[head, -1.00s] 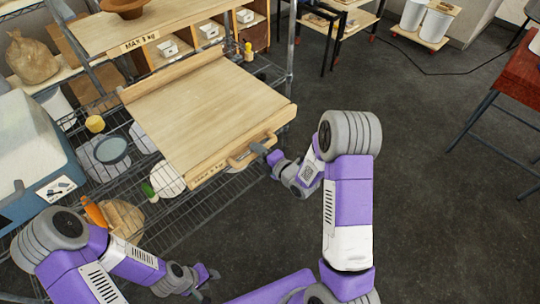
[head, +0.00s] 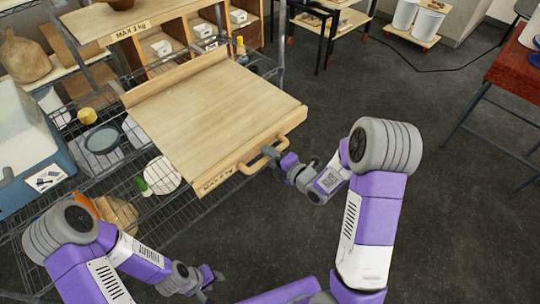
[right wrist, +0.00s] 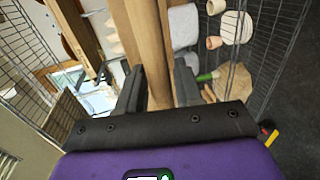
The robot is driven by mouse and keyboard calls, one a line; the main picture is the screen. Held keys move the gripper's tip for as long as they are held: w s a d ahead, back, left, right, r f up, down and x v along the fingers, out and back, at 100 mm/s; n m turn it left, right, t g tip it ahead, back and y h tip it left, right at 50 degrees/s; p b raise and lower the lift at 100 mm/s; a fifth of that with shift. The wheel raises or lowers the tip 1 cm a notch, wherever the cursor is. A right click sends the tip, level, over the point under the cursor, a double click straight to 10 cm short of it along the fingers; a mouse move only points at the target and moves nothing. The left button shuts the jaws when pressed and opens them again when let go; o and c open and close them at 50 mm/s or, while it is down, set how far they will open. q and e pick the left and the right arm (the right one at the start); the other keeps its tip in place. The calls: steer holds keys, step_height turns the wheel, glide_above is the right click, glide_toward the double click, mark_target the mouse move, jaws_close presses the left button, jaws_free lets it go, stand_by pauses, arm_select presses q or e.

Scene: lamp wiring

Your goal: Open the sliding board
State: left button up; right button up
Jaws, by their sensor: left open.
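The sliding board (head: 215,105) is a pale wooden tray-like panel on the wire rack. It is drawn out well forward of the shelf above, with a raised strip at its back edge. A wooden bar handle (head: 246,165) is on its front edge. My right gripper (head: 272,151) is at this handle, shut on it. In the right wrist view, a wooden bar (right wrist: 150,45) runs between the two fingers of my right gripper (right wrist: 157,88). My left gripper (head: 207,284) is open and empty, low in the head view, apart from the board.
Below the board, the wire rack (head: 172,207) holds plates and other items. A blue-and-white cooler (head: 30,170) stands at left. Wooden cubbies (head: 200,38) with small white boxes are behind the board. A red-topped table (head: 515,72) is at right. The dark floor (head: 470,210) between is clear.

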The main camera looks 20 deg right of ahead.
steer(key=shift+o, duration=0.6)
steer(key=v, duration=0.7)
steer(key=shift+s+d+p, duration=0.15)
steer(key=shift+s+p, duration=0.15)
